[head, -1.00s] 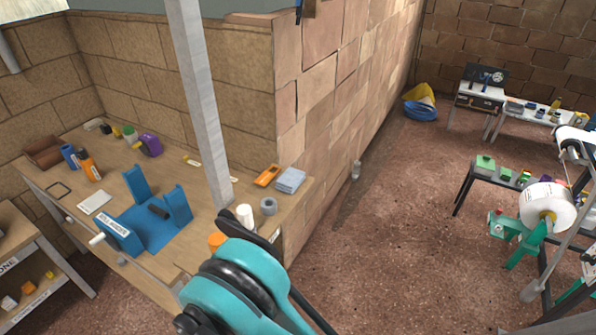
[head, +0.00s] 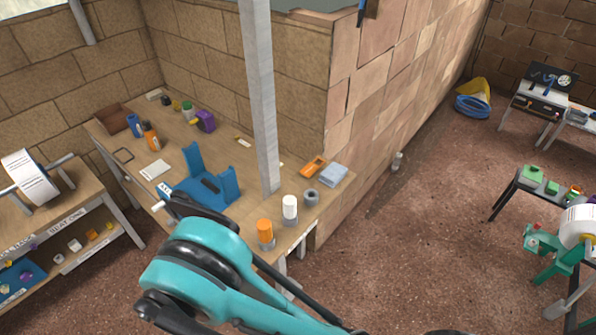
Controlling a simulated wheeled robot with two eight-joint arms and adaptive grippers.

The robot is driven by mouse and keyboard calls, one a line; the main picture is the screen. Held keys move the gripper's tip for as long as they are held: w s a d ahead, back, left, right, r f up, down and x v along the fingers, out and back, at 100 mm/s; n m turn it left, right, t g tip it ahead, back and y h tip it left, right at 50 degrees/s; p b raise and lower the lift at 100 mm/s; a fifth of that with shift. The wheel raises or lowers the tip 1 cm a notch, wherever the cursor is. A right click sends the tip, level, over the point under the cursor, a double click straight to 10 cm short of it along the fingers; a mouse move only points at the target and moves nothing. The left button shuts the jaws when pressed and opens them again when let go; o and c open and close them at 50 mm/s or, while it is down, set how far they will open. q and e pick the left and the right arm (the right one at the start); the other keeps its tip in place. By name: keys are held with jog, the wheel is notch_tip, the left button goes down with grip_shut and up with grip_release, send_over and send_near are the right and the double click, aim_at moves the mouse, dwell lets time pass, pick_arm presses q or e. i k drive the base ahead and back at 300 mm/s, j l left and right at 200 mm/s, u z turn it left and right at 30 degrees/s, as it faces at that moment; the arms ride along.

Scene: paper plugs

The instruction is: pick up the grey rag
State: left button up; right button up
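The grey rag (head: 333,175) is a folded, pale blue-grey cloth in the head view. It lies flat on the right end of the wooden workbench (head: 265,212), near the brick wall's corner. An orange item lies to its left, and a dark grey ring-shaped roll stands in front of it. A teal and black arm of mine crosses the lower middle of the view, in front of the bench and apart from the rag. I cannot make out either gripper's fingers in this view.
A grey post (head: 259,100) rises from the bench left of the rag. A white cylinder (head: 290,207) and an orange cylinder (head: 265,231) stand near the front edge. A blue stand (head: 205,180) sits further left. Open floor (head: 400,240) lies to the right.

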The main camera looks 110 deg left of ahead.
aim_at(334, 173)
jog(key=k+j+u, duration=0.1)
jog(key=u, duration=3.2)
